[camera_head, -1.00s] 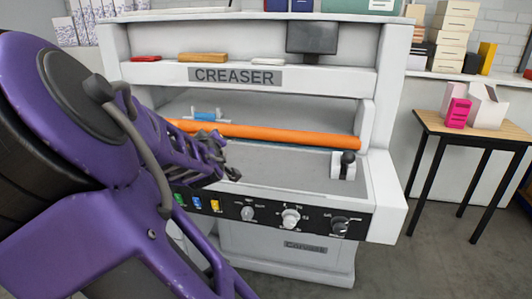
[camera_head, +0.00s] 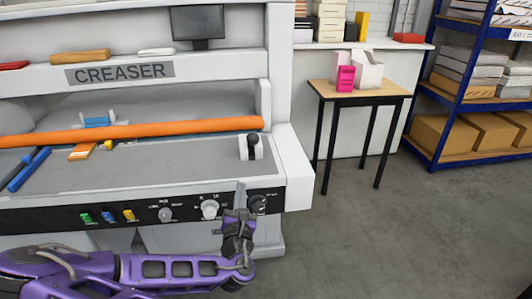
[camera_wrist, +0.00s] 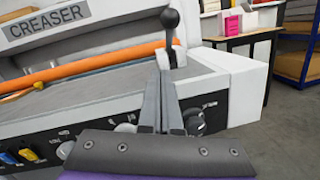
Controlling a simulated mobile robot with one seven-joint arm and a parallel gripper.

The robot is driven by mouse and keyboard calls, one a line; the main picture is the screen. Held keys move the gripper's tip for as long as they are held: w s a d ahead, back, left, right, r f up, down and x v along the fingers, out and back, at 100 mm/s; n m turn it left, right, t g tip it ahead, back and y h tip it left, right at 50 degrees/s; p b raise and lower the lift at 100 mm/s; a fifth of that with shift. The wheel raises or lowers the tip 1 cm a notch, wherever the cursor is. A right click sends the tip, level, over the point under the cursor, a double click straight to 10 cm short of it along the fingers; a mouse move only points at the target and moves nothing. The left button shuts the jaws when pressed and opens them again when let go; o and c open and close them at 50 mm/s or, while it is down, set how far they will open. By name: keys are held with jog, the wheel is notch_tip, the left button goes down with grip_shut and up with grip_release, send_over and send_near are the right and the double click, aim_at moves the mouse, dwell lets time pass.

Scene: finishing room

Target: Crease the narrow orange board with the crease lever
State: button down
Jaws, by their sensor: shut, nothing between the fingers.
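A short narrow orange board (camera_head: 83,151) lies flat on the grey bed of the creaser, under and in front of the long orange bar; its far end is hard to make out. The crease lever (camera_head: 252,147) has a black knob on a white base at the right end of the bed. It stands upright in the wrist view (camera_wrist: 171,30). My gripper (camera_head: 240,188) is shut and empty, in front of the control panel and below the lever. In the wrist view its fingers (camera_wrist: 163,58) point toward the lever's base; whether they touch it I cannot tell.
The long orange bar (camera_head: 150,130) spans the bed. Blue guide parts (camera_head: 29,168) lie at left. Knobs and coloured switches line the front panel (camera_head: 185,212). A wooden side table (camera_head: 385,90) with pink and white boxes stands at right, with open floor before it.

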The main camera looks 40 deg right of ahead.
aim_at(251, 139)
jog(key=shift+s+d+f+n, duration=0.15)
jog(key=shift+s+d+n, duration=0.45)
jog(key=shift+s+n, duration=0.3)
jog(key=shift+w+f+b, duration=0.1)
jog(key=shift+b, duration=0.3)
jog(key=shift+w+d+r+b, duration=0.8)
jog(key=shift+w+d+b, duration=0.25)
jog(key=shift+w+d, duration=0.4)
jog(key=shift+w+d+r+b, duration=0.8)
jog(key=shift+w+d+b, duration=0.3)
jog(key=shift+w+d, duration=0.3)
jog(key=shift+w+d+r+b, duration=0.8)
jog(key=shift+w+d+b, duration=0.25)
jog(key=shift+w+d, duration=0.4)
jog(key=shift+w+a+r, duration=0.15)
jog(key=shift+w, duration=0.05)
